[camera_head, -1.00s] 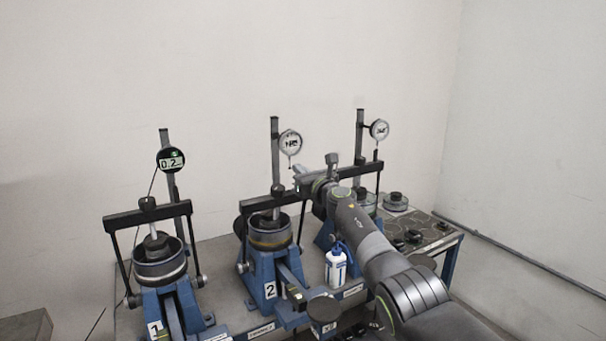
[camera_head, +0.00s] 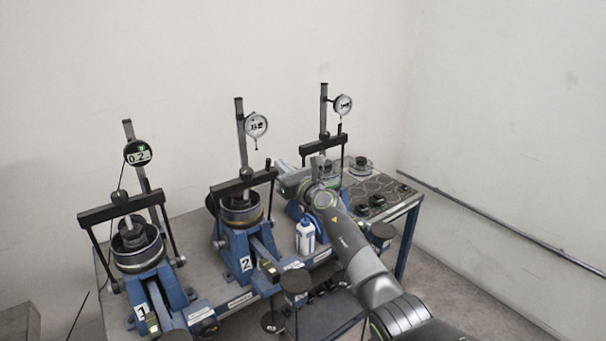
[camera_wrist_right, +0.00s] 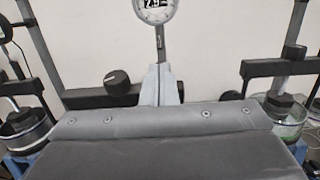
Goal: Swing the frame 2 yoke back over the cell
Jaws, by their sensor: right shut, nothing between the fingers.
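Frame 2 (camera_head: 242,258), blue with a "2" label, is the middle of three lever frames. Its yoke, a black crossbar (camera_head: 226,189) with a round knob on top, stands above the dark round cell (camera_head: 240,217). The yoke also shows in the right wrist view (camera_wrist_right: 90,100). My right gripper (camera_head: 281,168) is shut and empty near the right end of this crossbar. In the wrist view its pale fingers (camera_wrist_right: 158,86) overlap the bar; I cannot tell whether they touch. My left gripper is not in view.
Frame 1 (camera_head: 150,290) stands to the left, and the third frame's crossbar (camera_head: 322,146) is at the right behind my arm. Dial gauges hang above, including frame 2's gauge (camera_head: 256,125). A white-and-blue bottle (camera_head: 305,237) stands right of frame 2.

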